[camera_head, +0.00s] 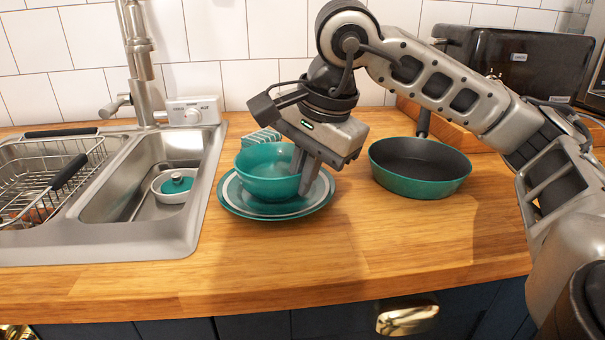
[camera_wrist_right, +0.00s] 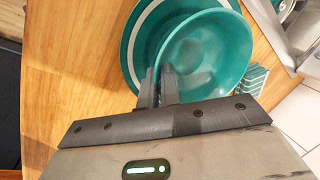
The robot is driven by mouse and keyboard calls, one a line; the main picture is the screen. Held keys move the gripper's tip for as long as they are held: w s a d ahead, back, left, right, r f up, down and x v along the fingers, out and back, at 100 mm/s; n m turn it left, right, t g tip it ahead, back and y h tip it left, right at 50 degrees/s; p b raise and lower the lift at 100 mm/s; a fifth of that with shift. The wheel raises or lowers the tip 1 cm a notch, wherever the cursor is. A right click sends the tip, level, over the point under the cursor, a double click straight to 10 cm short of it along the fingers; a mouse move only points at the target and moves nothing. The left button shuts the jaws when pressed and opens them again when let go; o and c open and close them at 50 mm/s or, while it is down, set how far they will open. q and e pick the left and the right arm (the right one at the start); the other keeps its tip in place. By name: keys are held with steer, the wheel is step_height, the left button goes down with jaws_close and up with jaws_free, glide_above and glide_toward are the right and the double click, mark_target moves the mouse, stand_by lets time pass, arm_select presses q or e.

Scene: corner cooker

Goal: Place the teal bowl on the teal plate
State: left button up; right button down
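The teal bowl (camera_head: 265,170) is upright over the teal plate (camera_head: 232,202) on the wooden counter and appears to rest on it, a little left of its middle. The plate has pale rings. My right gripper (camera_head: 303,178) points down at the bowl's right side. In the right wrist view, the fingers (camera_wrist_right: 158,84) are close together with the rim of the bowl (camera_wrist_right: 212,55) between them, one inside and one outside. The plate (camera_wrist_right: 134,50) shows beneath. The contact under the bowl is hidden. My left gripper is not in view.
A teal pan (camera_head: 420,170) stands to the right. The sink (camera_head: 165,165) with a small lidded dish (camera_head: 176,186) and a wire rack (camera_head: 45,180) is at the left. A striped teal item (camera_head: 262,137) is behind the bowl. The front counter is clear.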

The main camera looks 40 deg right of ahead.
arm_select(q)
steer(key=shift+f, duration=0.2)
arm_select(e)
steer(key=shift+f, duration=0.15)
steer(key=c, duration=1.7)
jaws_free()
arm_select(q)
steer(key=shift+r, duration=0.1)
arm_select(e)
steer(key=shift+o, duration=0.5)
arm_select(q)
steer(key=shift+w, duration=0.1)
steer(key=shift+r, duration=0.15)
